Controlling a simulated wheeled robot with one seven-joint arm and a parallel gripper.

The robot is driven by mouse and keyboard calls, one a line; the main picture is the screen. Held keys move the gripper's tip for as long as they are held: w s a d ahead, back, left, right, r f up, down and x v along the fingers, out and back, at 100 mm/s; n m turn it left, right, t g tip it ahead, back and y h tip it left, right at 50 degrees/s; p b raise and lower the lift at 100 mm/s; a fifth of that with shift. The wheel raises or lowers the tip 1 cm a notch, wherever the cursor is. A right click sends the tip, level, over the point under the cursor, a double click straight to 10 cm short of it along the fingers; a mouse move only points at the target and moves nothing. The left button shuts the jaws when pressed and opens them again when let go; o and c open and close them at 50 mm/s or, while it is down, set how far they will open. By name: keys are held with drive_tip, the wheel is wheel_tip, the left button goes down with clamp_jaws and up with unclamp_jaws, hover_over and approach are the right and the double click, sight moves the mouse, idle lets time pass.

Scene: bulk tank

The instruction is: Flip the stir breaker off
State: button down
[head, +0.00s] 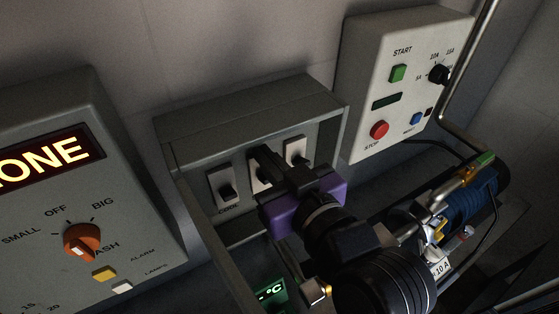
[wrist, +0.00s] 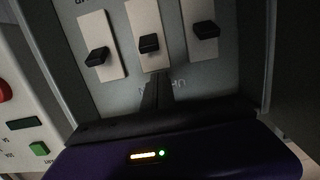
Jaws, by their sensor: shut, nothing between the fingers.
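The grey breaker box (head: 215,130) holds three white switch plates with black levers. In the head view the left breaker (head: 222,186) is labelled COOL. The middle breaker (head: 257,183) is partly hidden by my gripper, and the right breaker (head: 296,146) shows beside it. I cannot read which is marked STIR. The wrist view is upside down relative to the head view and shows the three levers: left (wrist: 97,57), middle (wrist: 149,43) and right (wrist: 206,30). My gripper (head: 263,156) is shut and empty, its fingertips (wrist: 155,76) close to the middle plate. Contact cannot be told.
A control box with START and STOP buttons (head: 402,110) hangs to the right. A display box with an orange knob (head: 82,242) is at the left. A blue motor-like unit (head: 470,200) and pipes lie at the right. A small green display (head: 270,294) sits below.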

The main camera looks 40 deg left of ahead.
drive_tip(key=shift+s+d+f, duration=0.15)
drive_tip(key=shift+d+f, duration=0.25)
drive_tip(key=shift+f, duration=0.35)
drive_tip(key=shift+s+d+f, duration=0.15)
drive_tip(key=shift+d+f, duration=0.25)
drive_tip(key=shift+f, duration=0.35)
drive_tip(key=shift+f+b, duration=0.2)
drive_tip(key=shift+b, duration=0.25)
